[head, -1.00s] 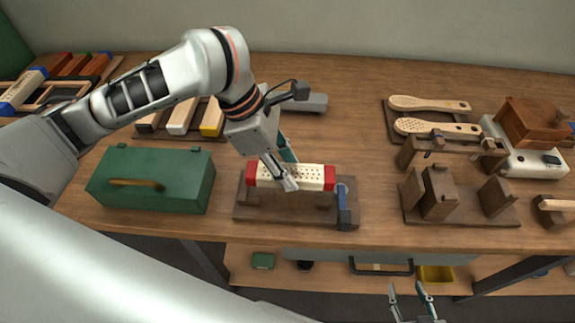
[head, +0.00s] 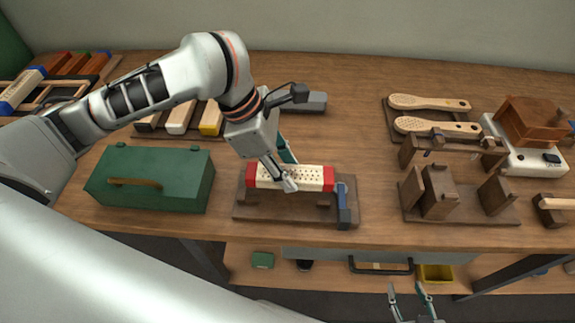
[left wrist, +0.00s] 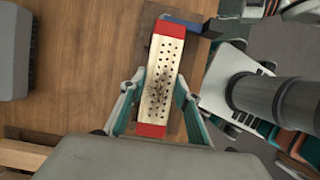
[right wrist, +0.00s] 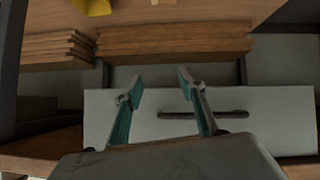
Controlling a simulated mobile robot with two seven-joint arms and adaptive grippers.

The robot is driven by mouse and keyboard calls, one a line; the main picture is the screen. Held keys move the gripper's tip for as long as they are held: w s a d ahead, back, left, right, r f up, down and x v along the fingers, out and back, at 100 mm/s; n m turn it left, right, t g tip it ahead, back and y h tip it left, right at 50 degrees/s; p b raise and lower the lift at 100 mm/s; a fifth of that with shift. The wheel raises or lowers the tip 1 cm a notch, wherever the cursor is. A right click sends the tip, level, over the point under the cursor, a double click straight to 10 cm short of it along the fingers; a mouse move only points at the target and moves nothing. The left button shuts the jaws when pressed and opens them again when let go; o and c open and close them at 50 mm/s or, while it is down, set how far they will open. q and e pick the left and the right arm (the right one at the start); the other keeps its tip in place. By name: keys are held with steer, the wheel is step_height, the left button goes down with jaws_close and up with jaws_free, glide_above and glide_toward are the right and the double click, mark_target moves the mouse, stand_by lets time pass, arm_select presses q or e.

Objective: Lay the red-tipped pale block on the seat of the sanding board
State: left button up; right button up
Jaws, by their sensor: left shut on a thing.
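The pale block (head: 310,178) has red ends and rows of holes on top. It also shows in the left wrist view (left wrist: 164,70), with a dark smudge among its holes. It is over the brown sanding board (head: 270,212) at the front middle of the bench; whether it touches the seat I cannot tell. My left gripper (head: 287,172) is shut on the block, one finger on each long side. My right gripper (head: 411,290) is open and empty, low in front of the bench; the right wrist view shows its fingers (right wrist: 160,85) apart.
A blue clamp (head: 343,200) stands at the board's right end. A green box (head: 150,180) is to the left. Brown wooden holders (head: 440,195) stand to the right. Pale and yellow-ended blocks (head: 182,116) lie behind my left arm. Bare bench lies between the board and the holders.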

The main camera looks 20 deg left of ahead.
arm_select(q)
steer(key=shift+f+b, duration=0.6)
steer(key=shift+f, duration=0.9)
arm_select(e)
steer(key=shift+s+f, duration=0.25)
steer(key=shift+f, duration=0.3)
steer(key=shift+s+f, duration=0.25)
steer(key=shift+f, duration=0.25)
arm_select(q)
steer(key=shift+f, duration=0.45)
arm_select(e)
steer(key=shift+f, duration=0.2)
arm_select(q)
steer(key=o, duration=1.7)
